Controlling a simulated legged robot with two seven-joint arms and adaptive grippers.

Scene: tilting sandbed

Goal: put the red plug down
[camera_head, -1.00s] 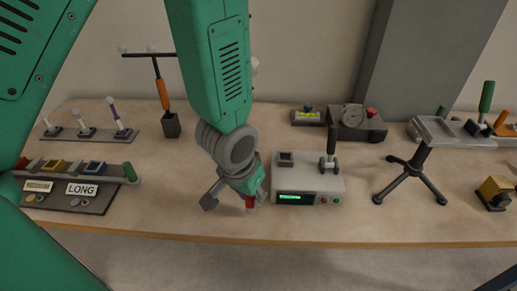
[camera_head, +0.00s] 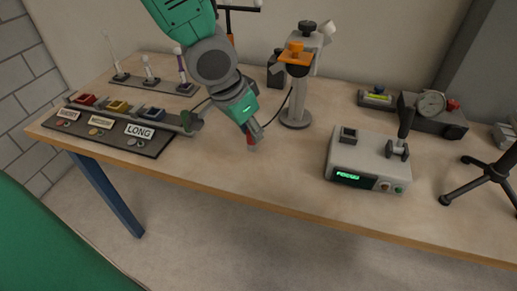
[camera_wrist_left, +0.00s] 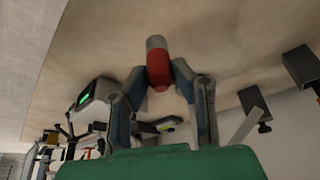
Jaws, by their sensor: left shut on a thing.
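The red plug (camera_head: 250,140), red with a grey end, is in my left gripper (camera_head: 247,128), which is shut on it. In the head view it points down over the bare wooden table (camera_head: 215,165), between the board with the LONG label and the grey box with the green display. I cannot tell whether its lower end touches the tabletop. In the left wrist view the plug (camera_wrist_left: 158,66) sits between the two fingers, its grey end outward. My right gripper is not in view.
The labelled board (camera_head: 150,148) with coloured blocks lies left. The grey display box (camera_head: 368,160) stands right, and a grey stand with an orange clamp (camera_head: 296,100) is behind. The table's front edge is close. Bare tabletop lies between the board and the box.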

